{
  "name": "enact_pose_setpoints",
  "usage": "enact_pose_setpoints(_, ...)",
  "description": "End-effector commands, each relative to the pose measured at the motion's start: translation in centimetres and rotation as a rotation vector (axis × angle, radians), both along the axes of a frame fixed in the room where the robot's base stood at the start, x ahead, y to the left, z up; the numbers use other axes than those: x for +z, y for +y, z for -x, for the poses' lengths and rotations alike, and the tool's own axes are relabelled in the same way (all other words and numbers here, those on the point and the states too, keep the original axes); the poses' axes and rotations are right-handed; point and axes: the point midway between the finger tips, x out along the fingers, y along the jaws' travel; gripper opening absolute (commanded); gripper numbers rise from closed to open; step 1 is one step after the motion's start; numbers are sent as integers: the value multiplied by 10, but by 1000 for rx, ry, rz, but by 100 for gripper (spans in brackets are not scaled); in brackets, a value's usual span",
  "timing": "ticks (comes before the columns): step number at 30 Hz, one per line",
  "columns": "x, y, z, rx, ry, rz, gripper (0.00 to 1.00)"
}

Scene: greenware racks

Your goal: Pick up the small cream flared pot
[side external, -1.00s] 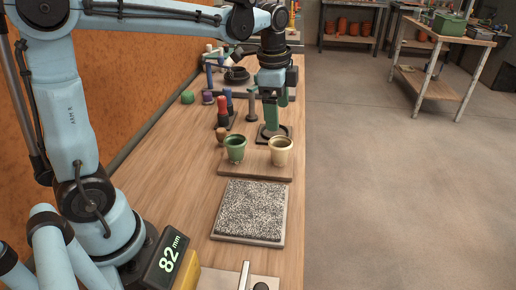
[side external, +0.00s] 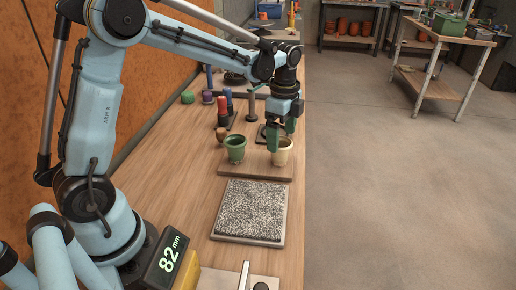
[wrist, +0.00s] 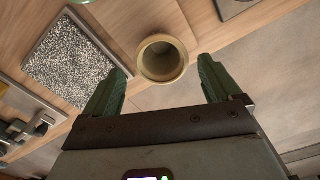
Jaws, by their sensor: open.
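The small cream flared pot (side external: 282,156) stands upright at the right end of a wooden board (side external: 228,170) in the side view. In the wrist view the cream pot (wrist: 162,60) shows from above, its mouth empty, just beyond the fingertips and roughly between their lines. My gripper (side external: 281,143) has green fingers and is open, close above the pot in the side view. In the wrist view my gripper (wrist: 165,74) has its fingers spread wider than the pot. Whether a finger touches the rim cannot be told.
A green pot (side external: 235,152) stands left of the cream pot on the same board. A speckled grey pad (side external: 252,210) lies in front. Coloured-handled tools, including a red one (side external: 222,112), stand behind to the left. The table's right edge is close to the pot.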

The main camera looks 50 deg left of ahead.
Motion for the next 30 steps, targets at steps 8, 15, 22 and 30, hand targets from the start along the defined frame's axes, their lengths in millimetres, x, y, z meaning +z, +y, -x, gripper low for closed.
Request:
enact_pose_setpoints(8,-35,4,-1,0,0,0,91)
enact_pose_setpoints(15,-51,4,-1,0,-1,0,91)
enact_pose_setpoints(22,-51,4,-1,0,0,0,85)
enact_pose_setpoints(30,-50,4,-1,0,0,0,44)
